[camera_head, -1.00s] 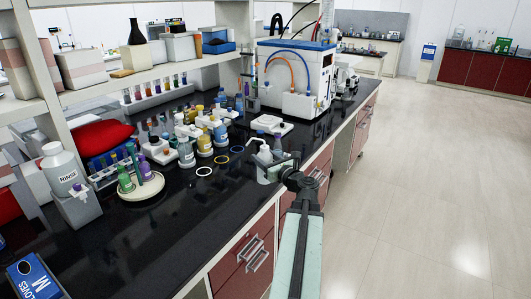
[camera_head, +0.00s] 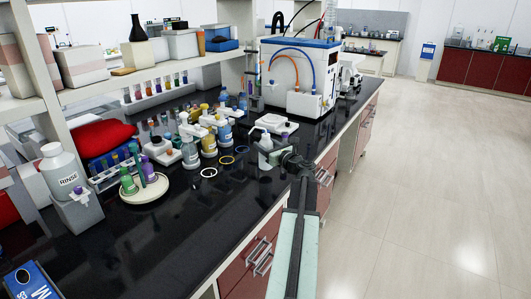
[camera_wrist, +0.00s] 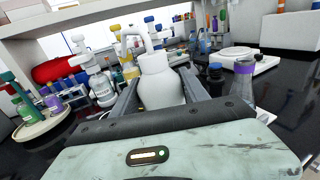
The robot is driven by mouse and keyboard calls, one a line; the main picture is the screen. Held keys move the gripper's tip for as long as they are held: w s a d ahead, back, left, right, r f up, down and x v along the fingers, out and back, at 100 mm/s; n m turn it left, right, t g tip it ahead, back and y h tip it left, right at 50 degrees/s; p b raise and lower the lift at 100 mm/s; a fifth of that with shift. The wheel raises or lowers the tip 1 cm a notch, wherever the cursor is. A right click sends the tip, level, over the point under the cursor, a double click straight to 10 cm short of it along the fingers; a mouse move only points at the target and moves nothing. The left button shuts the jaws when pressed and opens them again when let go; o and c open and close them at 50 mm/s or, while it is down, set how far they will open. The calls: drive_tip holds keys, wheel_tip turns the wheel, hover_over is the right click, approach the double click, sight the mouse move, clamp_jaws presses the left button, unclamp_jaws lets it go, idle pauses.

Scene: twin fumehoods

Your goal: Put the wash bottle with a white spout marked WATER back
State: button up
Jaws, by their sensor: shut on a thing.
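The wash bottle with a white spout (camera_head: 265,144) is upright in my gripper (camera_head: 270,158), near the front edge of the black bench. It also shows in the wrist view (camera_wrist: 158,84), with white body and neck between the two fingers of my gripper (camera_wrist: 160,92). Its label is turned away, so I cannot read it. My gripper is shut on the bottle; I cannot tell whether its base touches the bench. A white ring (camera_head: 209,172), a yellow ring (camera_head: 227,160) and a darker ring (camera_head: 241,149) lie on the bench to its left.
Bottles with white (camera_head: 190,152), yellow (camera_head: 208,142) and blue (camera_head: 224,131) tops stand behind the rings. A white balance (camera_head: 274,124) is just beyond the held bottle. A round tray (camera_head: 145,197) and a RINSE bottle (camera_head: 62,172) are at left.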

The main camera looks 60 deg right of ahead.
wheel_tip(320, 180, down, 3)
drive_tip(key=shift+s+d+f+b, duration=0.15)
drive_tip(key=shift+f+b, duration=0.05)
drive_tip(key=shift+b, duration=0.95)
drive_tip(key=shift+r, duration=0.25)
drive_tip(key=shift+f, duration=0.2)
drive_tip(key=o, duration=0.7)
drive_tip(key=shift+o, duration=0.2)
drive_tip(key=shift+r, duration=0.1)
drive_tip(key=shift+s+r+p, duration=0.15)
drive_tip(key=shift+s+p, duration=0.05)
drive_tip(key=shift+p, duration=0.15)
drive_tip(key=v, duration=1.1)
drive_tip(key=shift+s+a, duration=0.25)
drive_tip(key=shift+a, duration=0.05)
